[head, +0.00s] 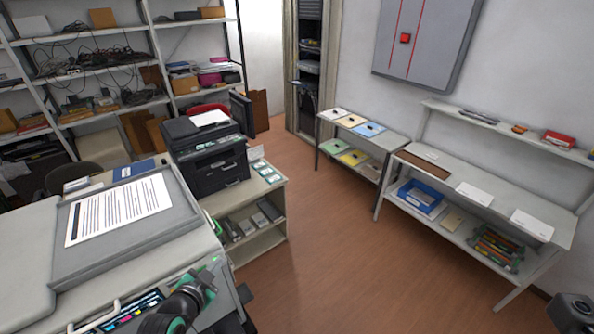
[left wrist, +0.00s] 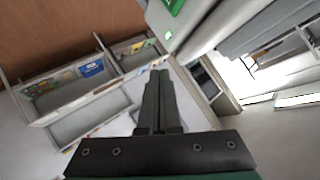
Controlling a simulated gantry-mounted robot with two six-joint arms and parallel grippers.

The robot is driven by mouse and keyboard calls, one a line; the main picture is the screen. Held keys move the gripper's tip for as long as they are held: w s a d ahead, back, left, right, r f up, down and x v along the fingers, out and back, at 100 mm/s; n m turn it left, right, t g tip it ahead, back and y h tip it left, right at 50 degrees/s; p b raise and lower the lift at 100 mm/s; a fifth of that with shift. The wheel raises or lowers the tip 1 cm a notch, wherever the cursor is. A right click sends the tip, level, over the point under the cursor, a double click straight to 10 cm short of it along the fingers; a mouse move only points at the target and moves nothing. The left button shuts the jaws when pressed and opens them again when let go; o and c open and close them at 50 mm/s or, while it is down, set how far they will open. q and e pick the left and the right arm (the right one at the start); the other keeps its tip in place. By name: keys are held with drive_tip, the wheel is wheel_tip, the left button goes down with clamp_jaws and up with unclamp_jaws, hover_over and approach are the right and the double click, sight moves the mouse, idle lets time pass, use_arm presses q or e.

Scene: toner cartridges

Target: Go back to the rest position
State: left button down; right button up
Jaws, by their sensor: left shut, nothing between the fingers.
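My left arm comes in at the bottom of the head view, in front of the big copier (head: 130,235). Its gripper shows clearly in the left wrist view (left wrist: 158,75), where the two dark fingers are together with nothing between them. In the head view the fingers are hard to make out. Below the copier's top, an open part shows coloured toner cartridges (head: 128,312), partly hidden by my left arm. More coloured cartridges lie in a rack (head: 495,248) on the lower shelf of the right bench. My right gripper does not show.
A black printer (head: 208,158) stands on a low cabinet (head: 262,235) beside the copier. A bench (head: 500,205) and a small table (head: 362,135) line the right wall. The brown floor (head: 345,255) between is clear. A dark grey object (head: 572,312) shows at the bottom right corner.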

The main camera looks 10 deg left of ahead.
use_arm(q)
drive_tip(key=d+r+t+h, duration=0.1)
drive_tip(key=d+r+t, duration=0.25)
drive_tip(key=r, duration=1.15)
drive_tip(key=d+r+t, duration=0.3)
drive_tip(key=r+t, duration=0.1)
drive_tip(key=r, duration=1.2)
drive_tip(key=s+d+r+n+t+h, duration=0.1)
drive_tip(key=s+r+n+t, duration=0.4)
drive_tip(key=s+r, duration=1.3)
wheel_tip(320, 180, up, 4)
drive_tip(key=t, duration=0.2)
drive_tip(key=shift+s+d+f+n+t, duration=0.2)
drive_tip(key=shift+s+n+t, duration=0.05)
drive_tip(key=shift+n+t, duration=0.15)
